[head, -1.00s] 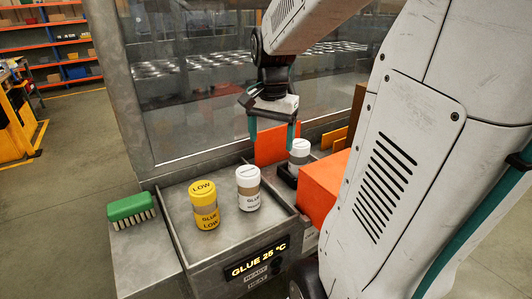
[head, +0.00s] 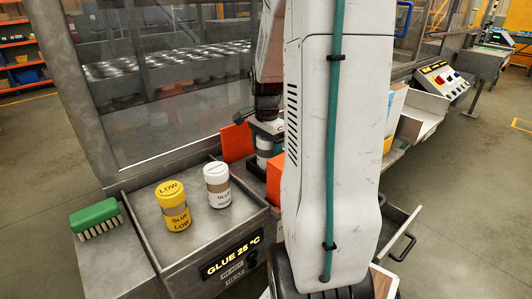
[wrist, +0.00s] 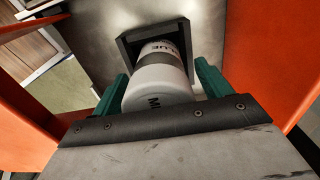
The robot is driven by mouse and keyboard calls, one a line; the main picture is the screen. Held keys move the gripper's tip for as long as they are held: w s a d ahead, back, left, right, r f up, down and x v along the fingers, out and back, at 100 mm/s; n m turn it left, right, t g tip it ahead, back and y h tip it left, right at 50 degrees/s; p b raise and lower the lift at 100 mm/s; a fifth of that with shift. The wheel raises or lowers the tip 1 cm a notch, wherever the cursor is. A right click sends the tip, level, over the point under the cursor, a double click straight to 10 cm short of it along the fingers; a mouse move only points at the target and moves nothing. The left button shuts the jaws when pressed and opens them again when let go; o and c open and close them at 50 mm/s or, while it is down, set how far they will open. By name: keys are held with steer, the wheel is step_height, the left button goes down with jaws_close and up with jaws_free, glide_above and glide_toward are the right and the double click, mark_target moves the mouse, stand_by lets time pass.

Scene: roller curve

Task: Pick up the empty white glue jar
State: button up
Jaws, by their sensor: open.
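A white jar (wrist: 158,88) with a grey band and dark lettering stands in a square dark holder (wrist: 126,48) in the wrist view. My gripper (wrist: 162,74) is open, with one green finger on each side of this jar; whether they touch it I cannot tell. In the head view this jar (head: 265,146) is mostly hidden under my gripper and behind my arm. Another white jar (head: 217,186) labelled GLUE, with a tan band, stands upright on the metal tray (head: 197,235). I cannot see whether either jar is empty.
A yellow jar (head: 173,207) marked LOW stands left of the white one on the tray. A green brush (head: 95,217) lies farther left. Orange panels (wrist: 268,60) flank the holder closely on both sides. A glass-walled machine (head: 150,90) stands behind.

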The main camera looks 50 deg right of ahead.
steer(key=shift+f, duration=0.2)
steer(key=c, duration=1.1)
steer(key=shift+o, duration=0.2)
steer(key=shift+r, duration=0.1)
